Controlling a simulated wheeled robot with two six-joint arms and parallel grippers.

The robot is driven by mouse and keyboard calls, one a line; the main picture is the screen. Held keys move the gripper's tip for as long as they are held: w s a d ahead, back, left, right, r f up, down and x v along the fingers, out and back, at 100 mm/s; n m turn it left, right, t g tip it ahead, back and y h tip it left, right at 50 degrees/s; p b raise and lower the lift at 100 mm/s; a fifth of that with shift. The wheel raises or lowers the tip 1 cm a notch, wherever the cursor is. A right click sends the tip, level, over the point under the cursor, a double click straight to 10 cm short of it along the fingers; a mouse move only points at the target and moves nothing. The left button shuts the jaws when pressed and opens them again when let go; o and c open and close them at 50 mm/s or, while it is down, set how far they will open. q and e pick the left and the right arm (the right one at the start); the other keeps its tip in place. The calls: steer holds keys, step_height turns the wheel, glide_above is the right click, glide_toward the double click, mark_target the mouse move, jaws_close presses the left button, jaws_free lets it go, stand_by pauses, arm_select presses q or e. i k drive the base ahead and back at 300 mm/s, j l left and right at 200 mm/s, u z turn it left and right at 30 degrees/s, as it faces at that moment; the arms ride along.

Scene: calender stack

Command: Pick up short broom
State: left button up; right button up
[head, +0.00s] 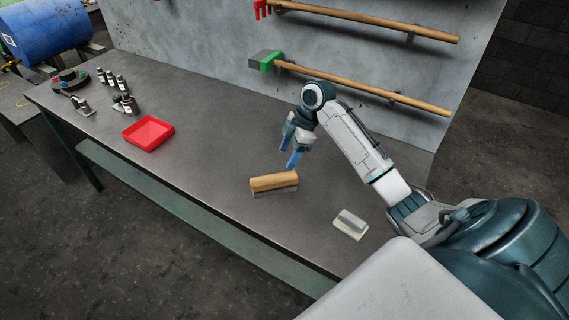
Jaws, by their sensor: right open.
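The short broom appears to be the wooden-topped brush (274,181) with a grey underside, lying on the grey workbench (215,165) near its front edge. My right gripper (290,147) is open, with two blue fingers, a little above and behind the brush's right end. It seems apart from the brush, and nothing shows between the fingers. My left gripper is not in view.
A grey-and-white block tool (350,224) lies right of the brush. Two long-handled tools, one a green-headed broom (350,85), hang on the back panel. Bench between tray and brush is clear.

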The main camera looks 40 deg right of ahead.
mark_target(265, 60)
steer(key=z, duration=1.35)
